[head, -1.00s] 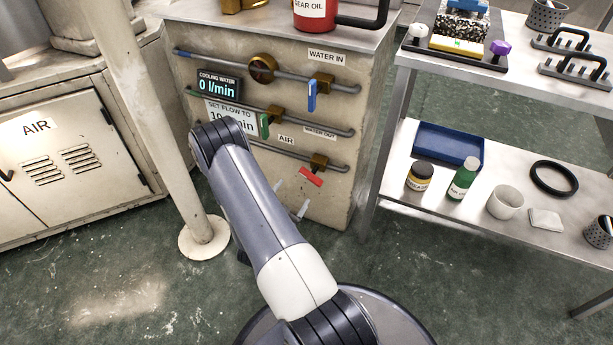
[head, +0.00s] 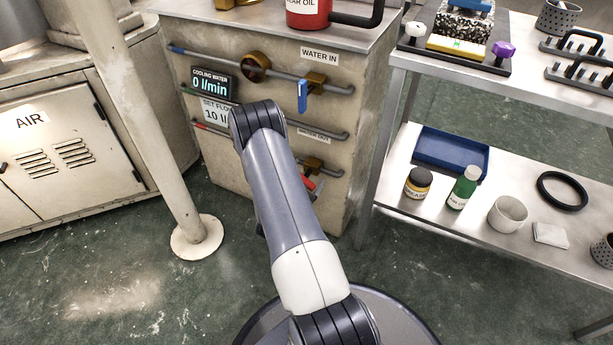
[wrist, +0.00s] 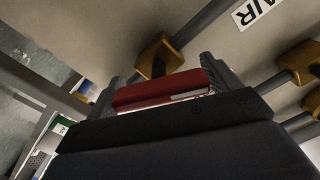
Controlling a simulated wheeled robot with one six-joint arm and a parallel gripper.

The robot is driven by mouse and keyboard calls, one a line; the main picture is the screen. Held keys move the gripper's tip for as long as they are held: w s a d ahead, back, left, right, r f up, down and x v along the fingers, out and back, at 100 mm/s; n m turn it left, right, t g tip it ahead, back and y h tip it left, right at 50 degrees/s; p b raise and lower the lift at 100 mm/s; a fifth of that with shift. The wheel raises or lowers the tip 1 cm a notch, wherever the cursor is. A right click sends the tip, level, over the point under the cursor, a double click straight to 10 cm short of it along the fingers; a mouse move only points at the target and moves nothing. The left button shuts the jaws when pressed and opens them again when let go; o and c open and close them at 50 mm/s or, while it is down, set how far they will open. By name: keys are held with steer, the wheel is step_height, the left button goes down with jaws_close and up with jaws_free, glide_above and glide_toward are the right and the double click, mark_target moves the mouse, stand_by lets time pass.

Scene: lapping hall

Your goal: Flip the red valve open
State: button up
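The red valve handle (head: 308,182) is on the lowest pipe of the grey panel, below a brass valve body (head: 313,164); my arm partly hides it in the head view. In the wrist view the red handle (wrist: 160,90) lies crosswise between the two dark fingers of my gripper (wrist: 165,88), with the brass body (wrist: 158,55) just beyond. The fingers stand wide apart, one near each end of the handle. I cannot tell whether they touch it. The cooling water display (head: 213,84) reads 0 l/min.
A blue handle (head: 302,96) hangs from the upper pipe, above my arm. A white post (head: 150,130) stands left of the panel. A metal shelf (head: 400,205) with bottles and a blue tray (head: 450,150) stands close on the right.

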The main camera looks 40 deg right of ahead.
steer(key=c, duration=0.6)
steer(key=shift+w+n+b, duration=0.1)
steer(key=shift+n+b, duration=0.55)
steer(key=shift+n, duration=2.25)
steer(key=o, duration=1)
steer(key=shift+c, duration=0.2)
steer(key=shift+a, duration=0.15)
steer(key=p+v, duration=0.3)
steer(key=v, duration=0.7)
steer(key=shift+a, duration=0.3)
